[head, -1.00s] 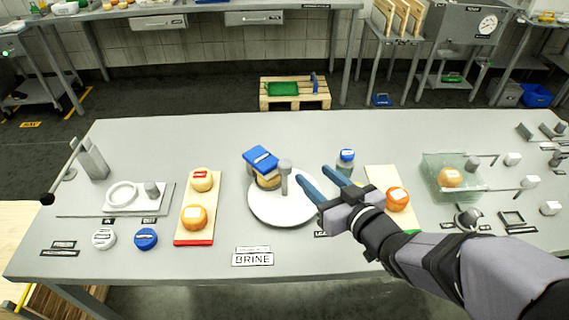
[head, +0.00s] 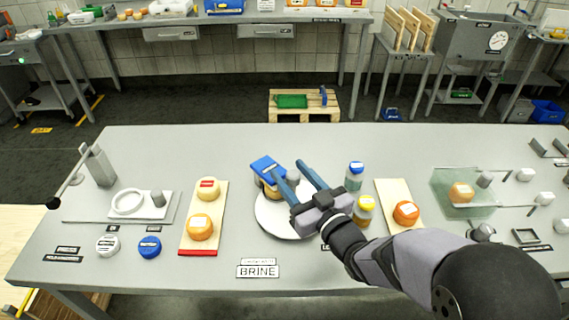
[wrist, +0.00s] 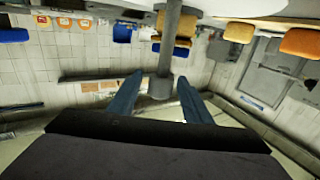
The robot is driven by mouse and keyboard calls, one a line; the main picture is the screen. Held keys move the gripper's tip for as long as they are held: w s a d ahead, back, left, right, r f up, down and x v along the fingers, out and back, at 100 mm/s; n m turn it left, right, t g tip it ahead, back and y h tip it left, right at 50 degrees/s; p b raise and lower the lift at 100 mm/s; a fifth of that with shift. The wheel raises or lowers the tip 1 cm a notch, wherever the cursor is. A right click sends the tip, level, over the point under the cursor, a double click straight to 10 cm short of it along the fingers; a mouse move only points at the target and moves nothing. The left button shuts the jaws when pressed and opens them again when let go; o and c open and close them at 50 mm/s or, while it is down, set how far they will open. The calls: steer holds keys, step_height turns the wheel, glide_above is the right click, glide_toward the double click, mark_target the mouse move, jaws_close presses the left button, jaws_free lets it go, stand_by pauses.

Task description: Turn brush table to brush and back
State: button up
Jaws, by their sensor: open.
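A white round turntable (head: 270,218) sits mid-table behind the BRINE sign (head: 257,271). A blue-topped block (head: 266,165), which looks like the brush, rests on a tan cheese wheel (head: 272,188) at its far left edge. A grey upright post (wrist: 166,50) stands on the turntable; the wrist view shows it upside down. My gripper (head: 288,166) is open over the turntable. In the wrist view its blue fingers (wrist: 160,85) lie on either side of the post's knobbed end, with gaps. The fingers partly hide the post in the head view.
A board with two cheeses (head: 184,243) lies left. Right stand a blue-capped jar (head: 355,178), a yellow-capped jar (head: 364,212) close to my gripper, a board with an orange cheese (head: 406,213) and a clear tank (head: 445,200). The table's far strip is clear.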

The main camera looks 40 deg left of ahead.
steer(key=shift+p+x, duration=0.3)
steer(key=shift+x, duration=1.45)
jaws_close()
